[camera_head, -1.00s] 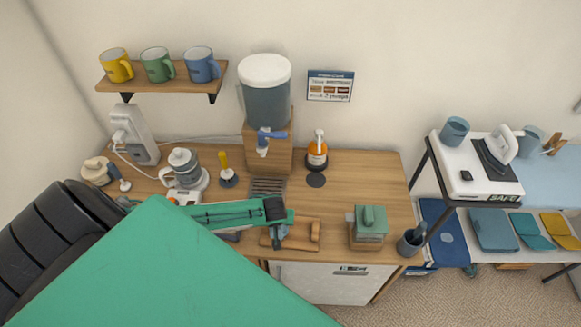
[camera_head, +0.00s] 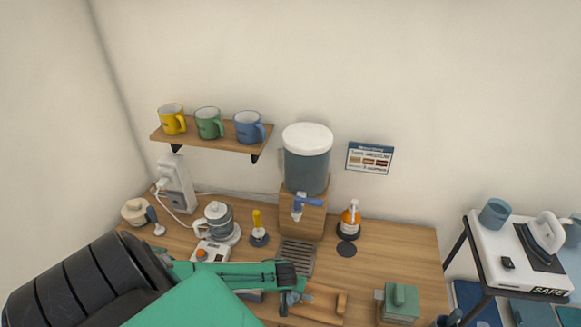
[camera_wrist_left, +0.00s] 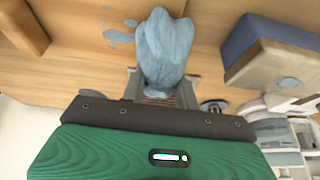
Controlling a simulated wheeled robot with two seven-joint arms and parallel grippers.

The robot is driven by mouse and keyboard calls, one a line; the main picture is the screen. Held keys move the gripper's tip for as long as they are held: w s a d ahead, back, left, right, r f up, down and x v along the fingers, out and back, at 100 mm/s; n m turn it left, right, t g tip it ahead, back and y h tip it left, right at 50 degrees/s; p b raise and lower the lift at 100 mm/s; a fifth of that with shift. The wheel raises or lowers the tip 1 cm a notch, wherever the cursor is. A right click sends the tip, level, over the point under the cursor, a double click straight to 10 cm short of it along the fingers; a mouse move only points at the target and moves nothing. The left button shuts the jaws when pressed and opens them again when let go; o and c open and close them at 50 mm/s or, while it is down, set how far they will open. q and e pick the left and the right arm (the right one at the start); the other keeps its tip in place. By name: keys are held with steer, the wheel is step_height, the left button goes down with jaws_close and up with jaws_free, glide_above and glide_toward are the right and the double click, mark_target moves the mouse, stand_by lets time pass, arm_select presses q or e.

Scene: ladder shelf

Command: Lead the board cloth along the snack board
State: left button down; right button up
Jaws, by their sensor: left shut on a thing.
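My left gripper (camera_head: 292,298) reaches over the left part of the wooden snack board (camera_head: 318,304) at the counter's front. In the left wrist view my left gripper (camera_wrist_left: 160,88) is shut on the crumpled blue-grey board cloth (camera_wrist_left: 163,48). The cloth is bunched up against the wooden surface; whether it presses on it is hard to tell. Blue-grey spots (camera_wrist_left: 118,36) mark the wood beside the cloth. In the head view the cloth is mostly hidden by the gripper. My right gripper is not in view.
A raised wooden block (camera_wrist_left: 22,32) stands at one side in the left wrist view, and a blue and beige block (camera_wrist_left: 272,52) at the other. A drip grate (camera_head: 297,256) and water dispenser (camera_head: 306,160) stand behind the board. A green-lidded box (camera_head: 400,302) stands right.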

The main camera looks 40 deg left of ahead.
arm_select(q)
steer(key=shift+f, duration=0.35)
steer(key=shift+f, duration=0.25)
steer(key=shift+d, duration=0.1)
stand_by(0.4)
steer(key=d, duration=0.1)
steer(key=w+d, duration=0.1)
steer(key=d, duration=0.1)
steer(key=shift+w, duration=0.25)
steer(key=shift+w+d, duration=0.45)
steer(key=shift+d, duration=0.2)
steer(key=shift+w+d, duration=0.4)
steer(key=shift+d, duration=0.25)
steer(key=shift+w+d, duration=0.35)
steer(key=shift+d, duration=0.4)
steer(key=shift+w+d, duration=0.35)
steer(key=shift+d, duration=0.35)
steer(key=shift+r, duration=1.1)
